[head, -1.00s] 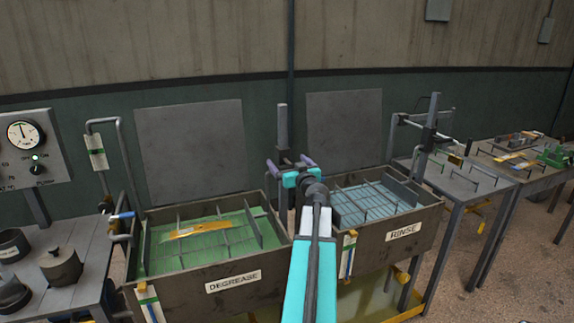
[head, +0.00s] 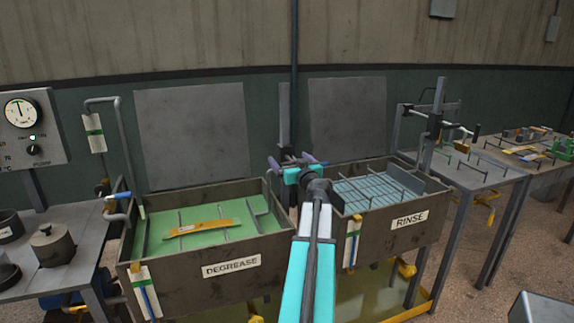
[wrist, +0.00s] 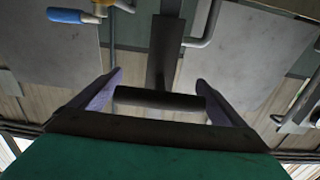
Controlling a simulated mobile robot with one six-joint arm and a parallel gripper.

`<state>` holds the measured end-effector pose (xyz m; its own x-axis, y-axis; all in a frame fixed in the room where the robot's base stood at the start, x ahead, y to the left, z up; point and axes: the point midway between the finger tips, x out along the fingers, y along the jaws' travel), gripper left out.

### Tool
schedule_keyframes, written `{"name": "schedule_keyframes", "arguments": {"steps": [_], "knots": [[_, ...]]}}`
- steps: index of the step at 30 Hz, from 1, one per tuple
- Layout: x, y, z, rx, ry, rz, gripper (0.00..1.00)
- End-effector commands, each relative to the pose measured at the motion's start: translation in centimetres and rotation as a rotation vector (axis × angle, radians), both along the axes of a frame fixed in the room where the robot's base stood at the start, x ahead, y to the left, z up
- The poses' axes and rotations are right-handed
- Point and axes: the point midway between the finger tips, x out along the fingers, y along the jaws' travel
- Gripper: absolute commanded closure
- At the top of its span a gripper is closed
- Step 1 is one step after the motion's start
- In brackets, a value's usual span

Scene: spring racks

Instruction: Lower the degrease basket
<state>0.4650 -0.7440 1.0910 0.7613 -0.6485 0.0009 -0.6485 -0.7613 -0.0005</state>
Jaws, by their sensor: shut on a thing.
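The degrease tank (head: 170,282) stands left of centre in the head view, filled with green liquid (head: 160,240). Its degrease basket (head: 264,226) sits low inside, with most of its wire grid under the liquid. A yellow part (head: 197,228) lies on it at about the liquid surface. My gripper (head: 293,163) is at the tank's back right corner, by the dark upright post (head: 284,115). In the wrist view its purple fingers close around the ends of a dark horizontal bar handle (wrist: 160,100). The handle's link to the basket is hidden by my arm.
The rinse tank (head: 375,238) with a wire basket stands close on the right. A pipe with a blue-handled valve (head: 118,196) rises at the left, near a gauge panel (head: 30,130). Tables (head: 470,175) with parts stand farther right.

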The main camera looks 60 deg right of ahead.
Motion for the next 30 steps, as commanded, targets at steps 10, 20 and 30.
{"name": "schedule_keyframes", "arguments": {"steps": [10,20,30], "knots": [[-0.3,-0.2,-3.5,0.003,0.003,0.001,0.45],[-0.4,-0.3,-6.0,0.003,0.003,0.000,0.45],[-0.5,-0.4,-8.6,0.003,0.003,-0.001,0.45]]}}
